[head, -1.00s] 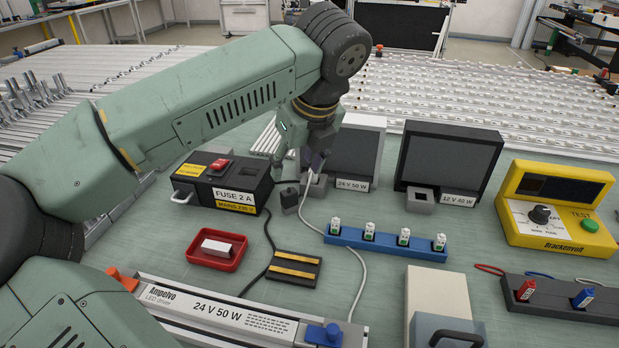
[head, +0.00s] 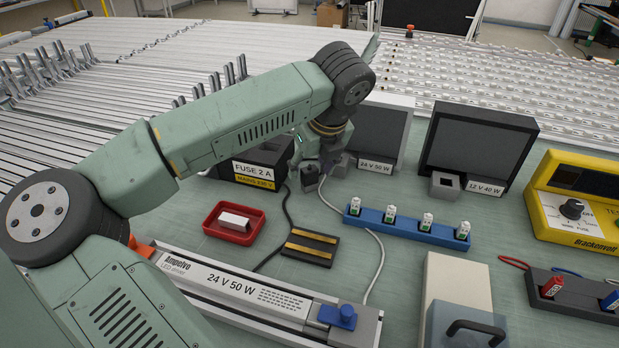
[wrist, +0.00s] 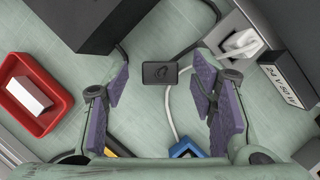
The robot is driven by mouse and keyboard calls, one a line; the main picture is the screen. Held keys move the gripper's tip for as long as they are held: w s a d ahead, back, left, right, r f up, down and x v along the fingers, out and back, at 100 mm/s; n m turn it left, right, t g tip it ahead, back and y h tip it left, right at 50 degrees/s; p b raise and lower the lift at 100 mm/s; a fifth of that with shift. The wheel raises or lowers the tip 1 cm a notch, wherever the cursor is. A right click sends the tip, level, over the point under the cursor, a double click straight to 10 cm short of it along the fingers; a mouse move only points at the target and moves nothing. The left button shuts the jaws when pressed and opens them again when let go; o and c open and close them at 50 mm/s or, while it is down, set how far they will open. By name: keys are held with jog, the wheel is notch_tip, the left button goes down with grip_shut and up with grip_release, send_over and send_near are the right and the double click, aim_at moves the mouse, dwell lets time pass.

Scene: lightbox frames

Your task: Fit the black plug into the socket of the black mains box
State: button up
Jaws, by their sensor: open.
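The black plug (wrist: 160,73) shows as a small dark block on the bench in the wrist view. It also shows below my gripper in the head view (head: 309,179). My gripper (wrist: 163,82) is open, its purple-padded fingers left and right of the plug in the wrist picture, with gaps on both sides. I cannot tell how high the fingertips are above it. The black mains box (head: 258,173), labelled FUSE 2 A, stands just left of the gripper and is partly covered by my arm. Its dark side fills the upper left of the wrist view (wrist: 110,20). Its socket is hidden.
A 24 V 50 W box (head: 377,135) stands close right, with a white plug (wrist: 240,44) in its grey socket. A red tray (head: 234,222), a blue rack (head: 408,226) and the LED driver (head: 250,290) surround the cables. A 12 V 40 W box (head: 480,148) stands farther right.

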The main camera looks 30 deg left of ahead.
jog(key=shift+f, duration=0.15)
grip_shut()
dwell(0.6)
